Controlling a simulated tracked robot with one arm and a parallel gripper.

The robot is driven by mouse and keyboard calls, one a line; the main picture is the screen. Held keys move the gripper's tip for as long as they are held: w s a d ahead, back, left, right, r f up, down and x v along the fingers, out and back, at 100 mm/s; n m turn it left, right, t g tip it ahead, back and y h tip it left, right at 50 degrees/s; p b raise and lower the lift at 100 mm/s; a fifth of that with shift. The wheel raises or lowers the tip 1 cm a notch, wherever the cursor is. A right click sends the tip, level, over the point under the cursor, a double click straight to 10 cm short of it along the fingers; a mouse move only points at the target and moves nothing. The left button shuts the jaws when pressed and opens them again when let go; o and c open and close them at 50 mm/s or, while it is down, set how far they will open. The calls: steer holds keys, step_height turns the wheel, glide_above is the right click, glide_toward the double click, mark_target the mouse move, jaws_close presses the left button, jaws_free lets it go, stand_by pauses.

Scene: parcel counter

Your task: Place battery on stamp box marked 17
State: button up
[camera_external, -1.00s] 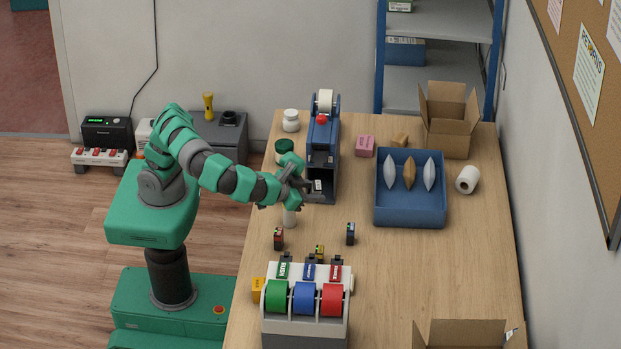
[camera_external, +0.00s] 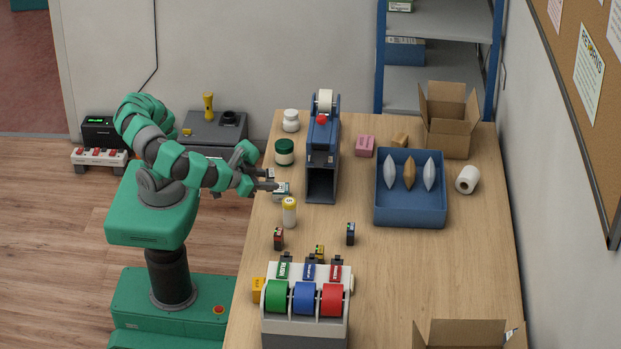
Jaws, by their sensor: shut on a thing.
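My gripper (camera_external: 274,182) is at the left edge of the counter, shut on a small pale block (camera_external: 282,190) with a dark mark. The block is partly covered by the fingers, and I cannot tell for sure that it is the battery. Small dark boxes stand on the counter: one with red (camera_external: 279,239), one with blue (camera_external: 350,234) and one with yellow (camera_external: 320,251). A yellow-orange box (camera_external: 257,289) is beside the roll dispenser. The number 17 is not readable on any box.
A white cylinder with a yellow top (camera_external: 289,213) stands just below my gripper. A dark green jar (camera_external: 285,152) and a blue machine (camera_external: 322,150) are close by. A blue tray (camera_external: 410,213) holds several pouches. The roll dispenser (camera_external: 305,330) is in front. The counter's right middle is clear.

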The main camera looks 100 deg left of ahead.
steer(key=s+a+n+g+y, duration=0.1)
steer(key=s+a+n, duration=0.1)
steer(key=s+a, duration=0.65)
steer(key=s+a+n, duration=0.1)
steer(key=s+a, duration=0.5)
steer(key=a, duration=0.6)
glide_above(281, 192)
steer(key=s+a, duration=0.1)
steer(key=s, duration=0.1)
steer(key=shift+n, duration=0.3)
steer(key=f, duration=0.8)
steer(key=shift+w+a+f, duration=0.15)
steer(key=shift+w+a, duration=0.05)
steer(key=shift+w, duration=0.05)
steer(key=shift+w+f+b, duration=0.1)
steer(key=shift+f+b, duration=0.45)
steer(key=shift+f, duration=1.2)
steer(key=shift+f, duration=0.1)
steer(key=o, duration=1)
